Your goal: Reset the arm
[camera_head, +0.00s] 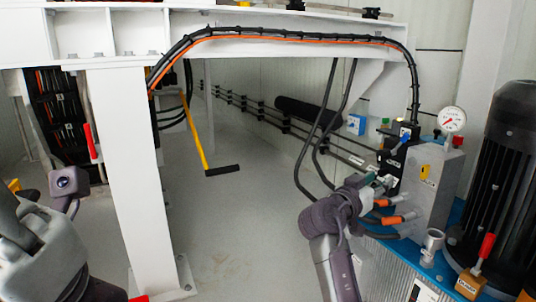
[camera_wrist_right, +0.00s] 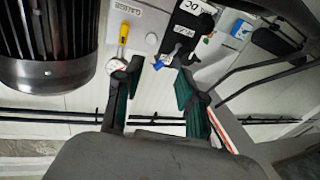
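My right arm reaches up from the lower middle of the head view. Its gripper (camera_head: 378,186) is in front of the grey pump block with the valves. In the right wrist view the two fingers with green pads (camera_wrist_right: 153,80) stand apart with nothing between them. A blue lever (camera_wrist_right: 168,58) and a yellow handle (camera_wrist_right: 123,34) show beyond the fingertips; I cannot tell the exact gap to them. My left arm (camera_head: 40,255) is at the lower left of the head view, with a small camera on it. I cannot make out its fingers.
The grey pump block (camera_head: 438,185) carries a pressure gauge (camera_head: 452,119) and orange-handled valves (camera_head: 392,219). A black motor (camera_head: 503,165) stands at the right. A white post (camera_head: 132,180) stands beside my left arm. The floor between is clear.

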